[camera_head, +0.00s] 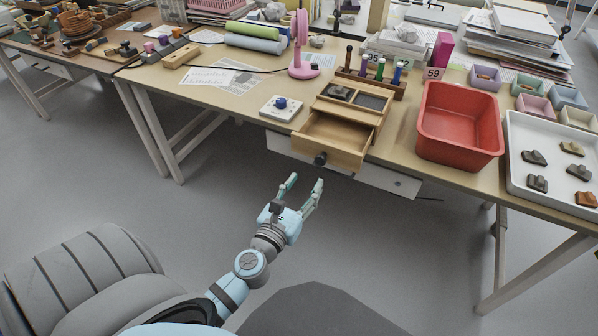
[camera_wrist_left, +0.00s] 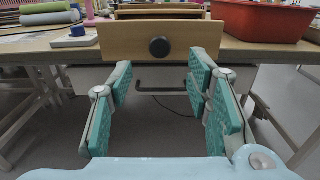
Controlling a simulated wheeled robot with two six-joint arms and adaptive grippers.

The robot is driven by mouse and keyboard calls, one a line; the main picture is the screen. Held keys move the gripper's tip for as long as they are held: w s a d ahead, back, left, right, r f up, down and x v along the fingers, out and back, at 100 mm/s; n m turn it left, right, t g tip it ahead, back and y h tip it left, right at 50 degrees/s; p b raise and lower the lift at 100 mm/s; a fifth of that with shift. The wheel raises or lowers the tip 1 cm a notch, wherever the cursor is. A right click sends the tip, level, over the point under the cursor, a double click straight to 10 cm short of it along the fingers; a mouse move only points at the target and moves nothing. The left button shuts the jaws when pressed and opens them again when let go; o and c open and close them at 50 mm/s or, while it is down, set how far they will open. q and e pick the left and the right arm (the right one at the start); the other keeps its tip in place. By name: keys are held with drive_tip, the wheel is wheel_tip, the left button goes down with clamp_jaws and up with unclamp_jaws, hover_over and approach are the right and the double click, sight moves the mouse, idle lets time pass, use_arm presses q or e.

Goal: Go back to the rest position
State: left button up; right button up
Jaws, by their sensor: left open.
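My left gripper (camera_head: 304,190) is open and empty, held over the floor in front of the table edge, below the open wooden drawer (camera_head: 325,148). In the left wrist view its teal-padded fingers (camera_wrist_left: 162,85) stand wide apart. The drawer front (camera_wrist_left: 130,42) with its dark round knob (camera_wrist_left: 159,47) shows ahead, beyond the fingertips and apart from them. The drawer is pulled out of a small wooden box (camera_head: 345,112) on the table. My right gripper is not in view.
A red bin (camera_head: 460,122) stands right of the drawer box. A white tray (camera_head: 548,165) with several dark and brown sherds lies at the far right. A white block with a blue knob (camera_head: 281,106) sits left of the drawer. The floor before the table is clear.

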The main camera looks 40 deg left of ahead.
use_arm(q)
drive_tip(key=s, duration=0.2)
drive_tip(key=shift+s+d, duration=0.25)
drive_tip(key=shift+s, duration=0.1)
